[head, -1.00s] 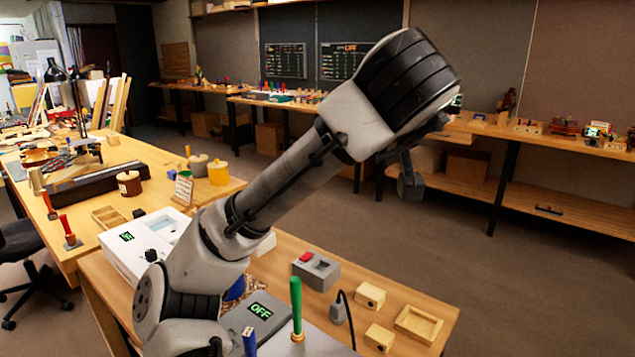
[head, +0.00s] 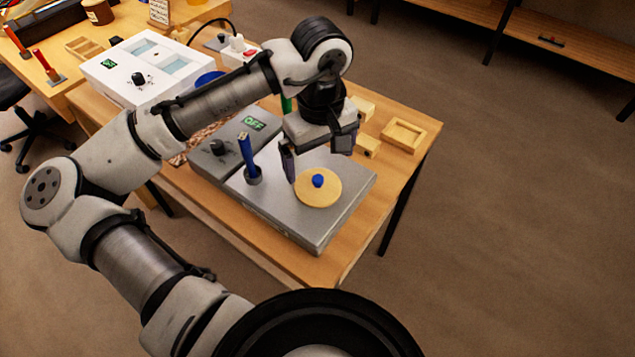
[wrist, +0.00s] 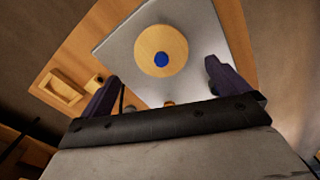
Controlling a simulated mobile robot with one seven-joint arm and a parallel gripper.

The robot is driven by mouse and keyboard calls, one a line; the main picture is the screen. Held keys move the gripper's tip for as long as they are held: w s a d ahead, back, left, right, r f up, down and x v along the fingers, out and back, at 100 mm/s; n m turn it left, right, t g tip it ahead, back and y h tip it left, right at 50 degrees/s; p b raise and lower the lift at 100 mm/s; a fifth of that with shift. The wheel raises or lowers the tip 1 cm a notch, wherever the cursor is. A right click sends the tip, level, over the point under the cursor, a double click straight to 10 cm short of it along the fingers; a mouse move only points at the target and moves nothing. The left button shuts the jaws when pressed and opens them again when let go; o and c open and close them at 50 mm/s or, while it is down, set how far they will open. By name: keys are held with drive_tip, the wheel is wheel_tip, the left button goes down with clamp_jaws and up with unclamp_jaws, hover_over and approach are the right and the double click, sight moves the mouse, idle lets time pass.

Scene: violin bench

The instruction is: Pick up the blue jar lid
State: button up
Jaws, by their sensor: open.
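A pale wooden disc (head: 332,196) with a blue knob (head: 317,181) lies flat on a grey metal plate (head: 270,215). The disc (wrist: 150,42) and its blue knob (wrist: 161,59) also show in the wrist view, roughly centred ahead of the fingers. My gripper (head: 319,152) is open and empty, pointing down just above and behind the disc, apart from it. In the wrist view, my gripper (wrist: 162,80) has its dark fingers spread wide. A blue rounded thing (head: 208,78), partly hidden behind my arm, stands by the white box; I cannot tell what it is.
A blue handle (head: 246,150) stands upright in a holder left of the disc. A grey unit (head: 215,152) reading OFF is beside it. A green handle (head: 287,104) is partly hidden behind my arm. Wooden blocks (head: 366,147) and a shallow wooden tray (head: 403,135) lie right.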

sight(318, 178)
drive_tip(key=shift+w+a+f+p, duration=0.1)
drive_tip(key=shift+f+p, duration=0.15)
drive_tip(key=shift+f, duration=1.55)
drive_tip(key=shift+w+a+f+p, duration=0.1)
drive_tip(key=shift+f+p, duration=0.1)
drive_tip(key=shift+f, duration=1.55)
drive_tip(key=shift+c, duration=0.4)
drive_tip(key=c, duration=0.7)
